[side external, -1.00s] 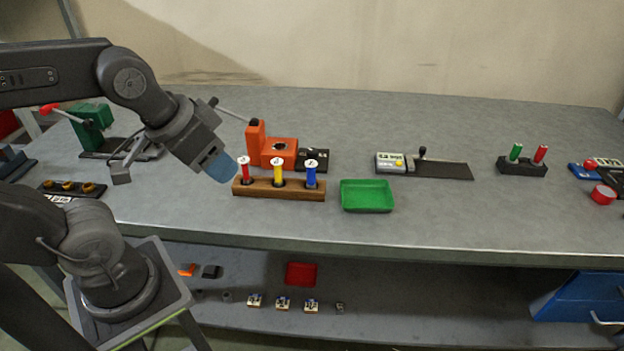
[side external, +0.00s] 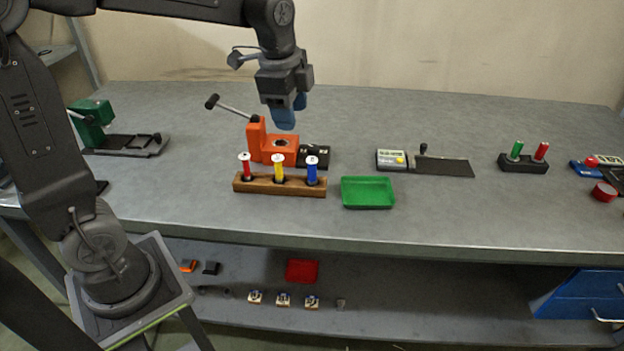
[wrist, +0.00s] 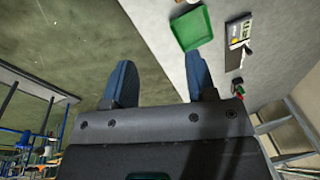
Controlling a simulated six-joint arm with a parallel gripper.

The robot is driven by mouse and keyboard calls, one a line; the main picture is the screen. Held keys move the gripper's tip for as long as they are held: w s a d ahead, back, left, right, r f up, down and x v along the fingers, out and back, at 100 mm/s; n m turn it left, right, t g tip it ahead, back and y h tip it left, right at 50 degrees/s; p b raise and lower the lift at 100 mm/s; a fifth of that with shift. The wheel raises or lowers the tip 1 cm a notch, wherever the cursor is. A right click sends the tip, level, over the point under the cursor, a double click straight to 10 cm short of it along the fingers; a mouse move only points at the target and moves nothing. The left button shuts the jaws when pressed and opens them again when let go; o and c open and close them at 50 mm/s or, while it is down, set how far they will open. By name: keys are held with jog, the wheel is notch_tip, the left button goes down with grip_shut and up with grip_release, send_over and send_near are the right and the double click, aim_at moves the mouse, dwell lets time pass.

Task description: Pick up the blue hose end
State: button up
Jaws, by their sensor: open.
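The blue hose end (side external: 312,172), a blue cylinder with a white top, stands upright at the right of a wooden rack (side external: 290,190). A yellow one (side external: 278,168) and a red one (side external: 246,167) stand in the same rack. My gripper (side external: 286,118) points down with its blue fingers behind and above the rack, near the orange press, apart from the blue hose end. In the wrist view my gripper (wrist: 160,76) has its two blue fingers spread with nothing between them. I cannot make out the blue hose end in the wrist view.
The orange press (side external: 270,147) with its lever stands behind the rack. A green tray (side external: 367,193) lies right of the rack, with a grey device (side external: 392,160) beyond it. A green press (side external: 92,125) is at the left. Bench is clear in front of the rack.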

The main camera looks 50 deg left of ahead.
aim_at(312, 159)
jog(key=w+a+f+m+g, duration=0.2)
jog(key=w+a+f+m, duration=0.1)
jog(key=w+f+m, duration=0.4)
jog(key=shift+n, duration=0.3)
jog(key=f, duration=0.3)
jog(key=w+f, duration=0.1)
jog(key=f, duration=0.3)
jog(key=shift+w+a+f, duration=0.1)
jog(key=shift+w, duration=0.1)
jog(key=shift+s+a+f, duration=0.1)
jog(key=shift+a+f, duration=0.05)
jog(key=shift+f, duration=1.2)
jog(key=shift+s+a+f, duration=0.1)
jog(key=shift+f, duration=1.25)
grip_shut()
